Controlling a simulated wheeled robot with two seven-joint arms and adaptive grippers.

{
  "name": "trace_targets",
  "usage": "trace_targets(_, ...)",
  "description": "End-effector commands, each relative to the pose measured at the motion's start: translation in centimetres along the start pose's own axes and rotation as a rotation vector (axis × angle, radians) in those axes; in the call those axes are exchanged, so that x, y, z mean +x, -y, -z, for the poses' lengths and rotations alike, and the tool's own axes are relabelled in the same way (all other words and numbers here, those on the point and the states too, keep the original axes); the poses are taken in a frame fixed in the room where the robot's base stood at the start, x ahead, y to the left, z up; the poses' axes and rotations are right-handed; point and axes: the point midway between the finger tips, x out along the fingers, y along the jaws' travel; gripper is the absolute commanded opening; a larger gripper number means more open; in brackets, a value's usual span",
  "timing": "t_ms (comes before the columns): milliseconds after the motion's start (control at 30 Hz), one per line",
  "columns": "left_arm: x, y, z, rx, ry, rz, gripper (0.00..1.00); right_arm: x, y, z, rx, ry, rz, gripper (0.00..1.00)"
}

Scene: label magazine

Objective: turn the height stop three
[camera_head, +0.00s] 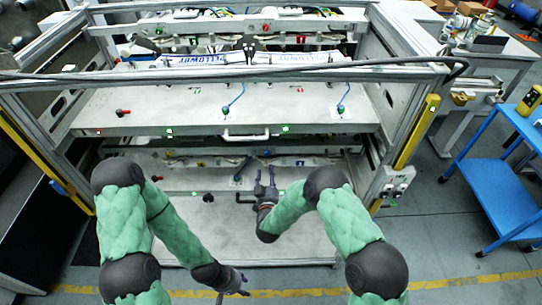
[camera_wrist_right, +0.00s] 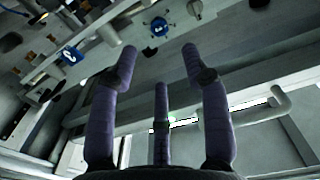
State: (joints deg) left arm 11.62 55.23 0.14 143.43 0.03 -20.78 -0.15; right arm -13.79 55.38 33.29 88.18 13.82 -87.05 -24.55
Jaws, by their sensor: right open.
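The label magazine is a grey metal frame with stacked shelves; its upper shelf (camera_head: 170,97) carries small coloured knobs. They include a red knob (camera_head: 123,112) at the left, a blue knob (camera_head: 225,110) in the middle and a green knob (camera_head: 340,109) at the right. I cannot tell which part is height stop three. My right gripper (camera_head: 265,175) is open and empty, in front of the magazine below the upper shelf. In the wrist view its fingers (camera_wrist_right: 160,65) point toward a blue knob (camera_wrist_right: 158,27), apart from it. My left gripper (camera_head: 236,281) is low in front; its opening is unclear.
A white handle (camera_head: 246,136) sits on the upper shelf's front edge, and a white handle (camera_wrist_right: 270,105) shows right of my fingers. The lower shelf (camera_head: 225,215) lies beneath my right gripper. A blue cart (camera_head: 500,190) stands at the right.

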Motion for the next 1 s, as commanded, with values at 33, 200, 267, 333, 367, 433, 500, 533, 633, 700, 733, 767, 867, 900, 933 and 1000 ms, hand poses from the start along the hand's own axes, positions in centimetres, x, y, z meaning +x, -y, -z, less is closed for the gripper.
trace_targets(33,0.0,0.0,0.0,0.0,0.0,0.0,0.4,0.8,-0.1,0.0,0.001,-0.002,-0.002,0.48)
trace_targets(200,0.1,0.0,0.0,0.0,0.0,0.0,0.4,3.9,-0.1,0.0,0.001,-0.002,-0.002,0.48)
trace_targets(267,0.1,0.0,0.0,0.0,0.0,0.0,0.4,5.0,-0.1,-0.1,0.0,-0.001,-0.001,0.48)
trace_targets(333,0.1,0.0,0.0,0.0,0.0,0.0,0.4,6.1,-0.1,-0.1,0.001,0.0,-0.001,0.48)
trace_targets(367,0.1,0.0,0.0,0.0,0.0,0.0,0.4,6.5,-0.1,-0.1,0.001,0.0,-0.001,0.48)
trace_targets(433,0.1,0.0,0.0,0.0,0.0,0.0,0.4,7.4,0.0,-0.1,0.001,0.0,0.0,0.48)
trace_targets(500,0.1,0.0,0.0,0.0,0.0,0.0,0.4,8.2,0.0,-0.1,0.001,0.001,0.0,0.48)
trace_targets(533,0.1,0.0,0.0,0.0,0.0,0.0,0.4,8.4,0.0,-0.1,0.001,0.001,0.0,0.48)
trace_targets(633,0.1,0.0,0.0,0.0,0.0,0.0,0.4,9.0,0.0,-0.1,0.001,0.001,0.001,0.48)
trace_targets(700,0.1,0.0,0.0,0.0,0.0,0.0,0.4,9.2,0.0,-0.1,0.001,0.001,0.001,0.48)
trace_targets(733,0.1,0.0,0.0,0.0,0.0,0.0,0.4,9.2,0.0,-0.1,0.001,0.001,0.001,0.48)
trace_targets(767,0.1,0.0,0.0,0.0,0.0,0.0,0.4,9.2,0.0,-0.1,0.001,0.001,0.001,0.48)
trace_targets(867,0.1,0.0,0.0,0.0,0.0,0.0,0.4,9.2,0.0,0.0,0.0,0.002,0.001,0.48)
trace_targets(900,0.1,0.0,0.0,0.0,0.0,0.0,0.4,9.2,0.0,0.0,0.0,0.001,0.001,0.48)
trace_targets(933,0.1,0.0,0.0,0.0,0.0,0.0,0.4,9.2,0.0,0.0,0.0,0.002,0.001,0.48)
trace_targets(1000,0.1,0.0,0.0,0.0,0.0,0.0,0.4,9.2,0.0,0.0,0.001,0.002,0.001,0.36)
